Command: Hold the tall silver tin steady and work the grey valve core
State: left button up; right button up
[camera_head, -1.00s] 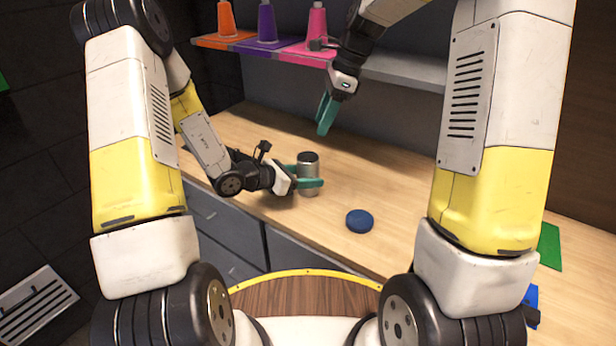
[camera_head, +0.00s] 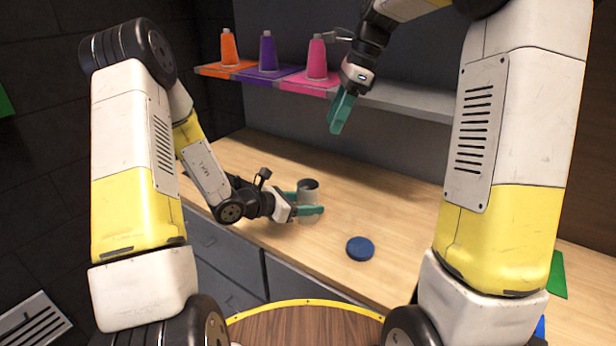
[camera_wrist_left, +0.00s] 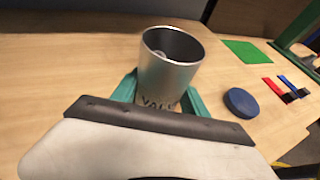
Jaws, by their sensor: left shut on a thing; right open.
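The tall silver tin (camera_head: 308,190) stands upright on the wooden counter, and it also shows in the left wrist view (camera_wrist_left: 167,78). Dark lettering runs low on its side, partly hidden by my wrist. My left gripper (camera_head: 310,204) is shut around the tin, one green finger on each side. My right gripper (camera_head: 340,112) is open and empty, pointing down above the counter, behind and to the right of the tin.
A round blue lid-like disc (camera_head: 360,249) lies on the counter right of the tin. A green mat (camera_wrist_left: 248,52) and red and blue items lie to the right.

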pick_arm(q)
jog(key=o, duration=1.5)
jog(key=shift+o, duration=0.2)
jog(key=shift+a, duration=0.1)
